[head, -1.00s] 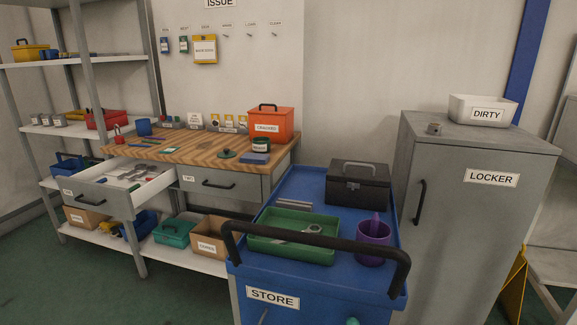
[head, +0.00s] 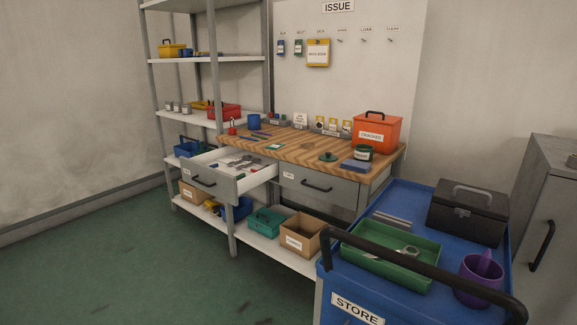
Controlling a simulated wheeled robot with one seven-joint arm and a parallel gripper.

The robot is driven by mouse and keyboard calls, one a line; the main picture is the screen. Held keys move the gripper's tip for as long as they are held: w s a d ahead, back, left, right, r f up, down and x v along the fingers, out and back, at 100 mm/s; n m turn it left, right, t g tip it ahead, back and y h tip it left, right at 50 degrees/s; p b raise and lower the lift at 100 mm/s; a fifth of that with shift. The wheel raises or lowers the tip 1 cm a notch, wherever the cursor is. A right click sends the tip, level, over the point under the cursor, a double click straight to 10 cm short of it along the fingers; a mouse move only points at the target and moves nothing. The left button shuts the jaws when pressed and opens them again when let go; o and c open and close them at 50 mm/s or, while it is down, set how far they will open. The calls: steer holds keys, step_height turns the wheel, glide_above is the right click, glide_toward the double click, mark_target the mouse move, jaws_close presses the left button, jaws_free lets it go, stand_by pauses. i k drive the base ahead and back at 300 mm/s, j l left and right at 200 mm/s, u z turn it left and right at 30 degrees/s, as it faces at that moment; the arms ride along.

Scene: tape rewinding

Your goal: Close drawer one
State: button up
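The left drawer (head: 238,186) of the wooden-topped workbench (head: 297,147) is pulled out and open in the head view. Its grey front has a dark bar handle (head: 201,181) and a small label too small to read surely. Several small items lie inside the drawer. The right drawer (head: 322,192) beside it is shut, with its own dark handle (head: 317,186). My gripper does not show in this view.
The blue STORE cart (head: 405,205) with a black handle stands at front right, close to the bench. Grey shelving (head: 214,119) stands behind the open drawer. Bins (head: 303,236) sit on the bench's low shelf. The green floor (head: 110,259) at left is clear.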

mark_target(221, 182)
steer(key=i+j, duration=0.3)
steer(key=j, duration=0.2)
steer(key=i+j, duration=0.35)
steer(key=j, duration=0.15)
steer(key=i+j, duration=0.3)
steer(key=j, duration=0.15)
steer(key=i+j, duration=0.35)
steer(key=j, duration=0.15)
steer(key=i+j, duration=0.3)
steer(key=j, duration=0.2)
steer(key=i+j, duration=0.35)
steer(key=j, duration=0.15)
steer(key=k+u, duration=0.05)
